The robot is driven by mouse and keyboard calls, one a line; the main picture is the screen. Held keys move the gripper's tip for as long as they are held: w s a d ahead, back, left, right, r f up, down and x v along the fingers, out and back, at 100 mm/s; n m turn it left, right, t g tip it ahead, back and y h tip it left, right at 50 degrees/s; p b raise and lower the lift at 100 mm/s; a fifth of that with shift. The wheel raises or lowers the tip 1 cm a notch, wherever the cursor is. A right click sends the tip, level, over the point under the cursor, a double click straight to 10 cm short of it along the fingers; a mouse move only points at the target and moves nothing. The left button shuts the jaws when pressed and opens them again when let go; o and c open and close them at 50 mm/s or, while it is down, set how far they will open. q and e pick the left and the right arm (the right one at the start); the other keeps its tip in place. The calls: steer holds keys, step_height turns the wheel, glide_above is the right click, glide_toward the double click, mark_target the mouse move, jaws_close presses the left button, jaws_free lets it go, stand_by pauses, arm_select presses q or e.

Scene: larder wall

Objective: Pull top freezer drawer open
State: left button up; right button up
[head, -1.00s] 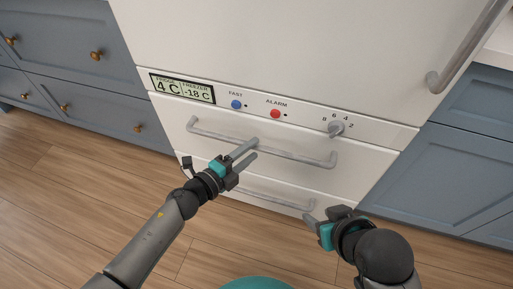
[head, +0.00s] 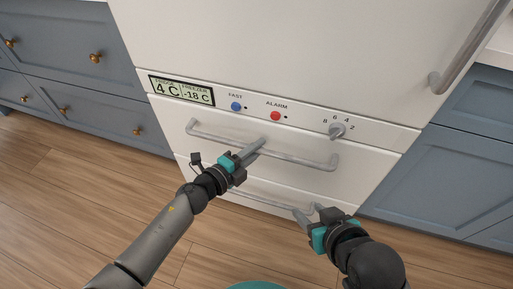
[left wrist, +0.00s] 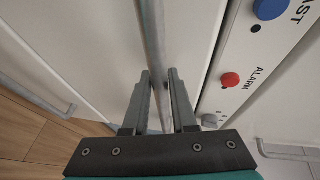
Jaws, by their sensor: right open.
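The top freezer drawer (head: 290,182) is a white front below the control strip and looks closed. Its long grey bar handle (head: 298,158) runs across it and passes between my left gripper's fingers in the left wrist view (left wrist: 152,35). My left gripper (head: 258,144) is at the middle of this handle, its fingers close on either side and apparently shut on it. My right gripper (head: 308,213) is open and empty, lower and to the right, in front of the lower drawer's handle (head: 262,200). Whether it touches that handle cannot be told.
The control strip has a display (head: 181,90), a blue button (head: 236,106), a red button (head: 275,116) and a dial (head: 337,131). The fridge door handle (head: 470,50) is at upper right. Blue cabinets (head: 80,75) stand either side. The wooden floor (head: 70,190) in front is clear.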

arm_select(q)
jaws_close()
steer(key=shift+f, duration=0.1)
stand_by(0.9)
